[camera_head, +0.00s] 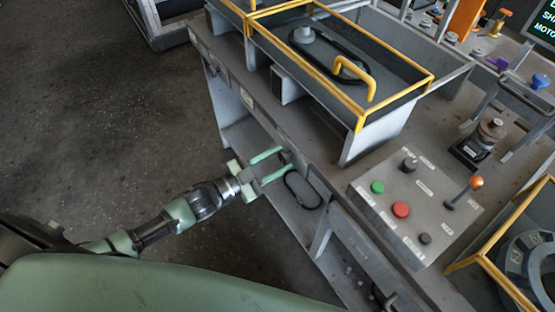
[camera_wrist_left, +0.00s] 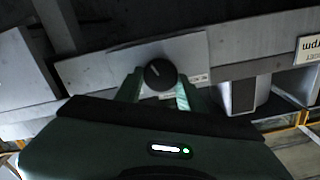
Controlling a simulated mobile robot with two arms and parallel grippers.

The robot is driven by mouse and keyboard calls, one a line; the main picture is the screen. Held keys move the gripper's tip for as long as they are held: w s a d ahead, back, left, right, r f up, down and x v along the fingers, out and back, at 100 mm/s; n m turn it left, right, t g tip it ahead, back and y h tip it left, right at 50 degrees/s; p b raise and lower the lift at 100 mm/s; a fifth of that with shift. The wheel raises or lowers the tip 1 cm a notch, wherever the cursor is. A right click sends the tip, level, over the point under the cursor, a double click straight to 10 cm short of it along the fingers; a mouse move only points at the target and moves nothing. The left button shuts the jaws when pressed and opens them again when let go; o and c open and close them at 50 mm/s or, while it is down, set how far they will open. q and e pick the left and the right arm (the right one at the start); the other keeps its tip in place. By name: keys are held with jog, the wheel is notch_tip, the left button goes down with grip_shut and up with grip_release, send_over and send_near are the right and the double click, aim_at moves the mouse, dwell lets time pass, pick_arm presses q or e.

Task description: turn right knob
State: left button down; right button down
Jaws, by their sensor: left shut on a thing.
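A round black knob (camera_wrist_left: 159,74) with a white pointer line sits on a grey plate in the left wrist view. My left gripper (camera_head: 280,163) reaches the front side of the workbench from the left in the head view. In the left wrist view its two green fingers stand on either side of the knob, and it is shut on it. In the head view the knob is mostly hidden by the fingers. The pictures do not clearly show a second such knob. My right gripper is not in view.
A control box (camera_head: 420,205) with a green button (camera_head: 377,188), a red button (camera_head: 401,210) and an orange-topped lever (camera_head: 476,182) stands on the bench. A yellow-edged tray (camera_head: 390,101) is above my gripper. The floor at left (camera_head: 90,120) is clear.

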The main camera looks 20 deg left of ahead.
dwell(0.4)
pick_arm(q)
jog(key=c, duration=0.9)
grip_release()
jog(key=shift+s+a, duration=0.1)
jog(key=shift+b+v, duration=0.6)
jog(key=shift+v, duration=3.2)
